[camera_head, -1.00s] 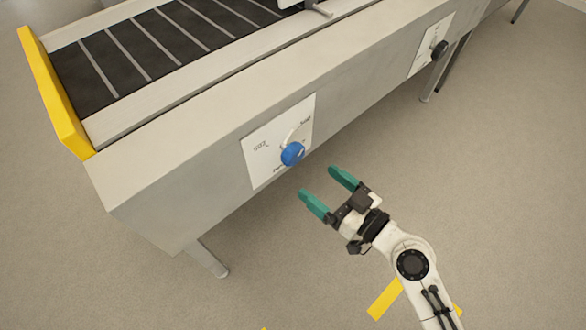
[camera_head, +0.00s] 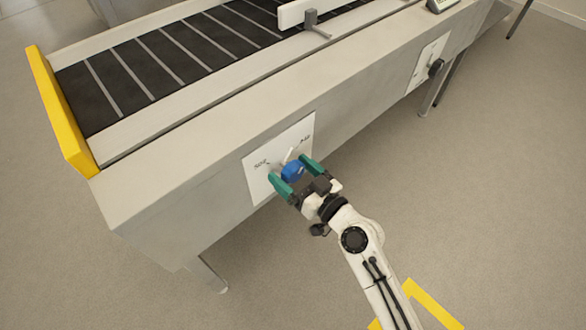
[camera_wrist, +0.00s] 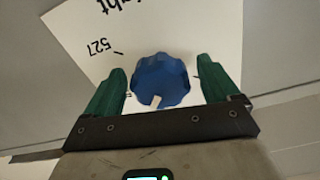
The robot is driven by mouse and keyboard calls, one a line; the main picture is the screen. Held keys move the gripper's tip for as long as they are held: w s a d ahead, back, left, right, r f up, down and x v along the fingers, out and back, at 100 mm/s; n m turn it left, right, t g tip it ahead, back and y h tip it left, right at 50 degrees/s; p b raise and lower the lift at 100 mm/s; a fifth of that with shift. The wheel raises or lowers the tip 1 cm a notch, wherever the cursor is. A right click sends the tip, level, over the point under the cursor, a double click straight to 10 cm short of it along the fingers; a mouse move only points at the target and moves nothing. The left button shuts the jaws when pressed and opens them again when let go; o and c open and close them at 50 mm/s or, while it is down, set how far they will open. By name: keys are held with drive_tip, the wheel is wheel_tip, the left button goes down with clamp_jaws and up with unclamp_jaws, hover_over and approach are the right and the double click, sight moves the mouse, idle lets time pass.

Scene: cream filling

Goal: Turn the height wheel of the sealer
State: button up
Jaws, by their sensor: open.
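The height wheel is a blue scalloped knob (camera_head: 292,171) on a white dial plate (camera_head: 258,181) on the side of the conveyor-like machine. In the wrist view the blue knob (camera_wrist: 160,80) shows between the two green fingers, with a small white mark at its lower edge. The plate (camera_wrist: 200,25) carries part of a word ending in "ight" and the number 527. My gripper (camera_head: 296,172) is open, with one finger on each side of the knob. In the wrist view my gripper (camera_wrist: 160,88) shows gaps between both fingers and the knob.
The belt (camera_head: 150,65) runs along the top, with a yellow end piece (camera_head: 60,115) at left. Open floor lies in front.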

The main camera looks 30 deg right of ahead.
drive_tip(key=shift+w, duration=0.15)
drive_tip(key=shift+c, duration=0.2)
drive_tip(key=c, duration=1)
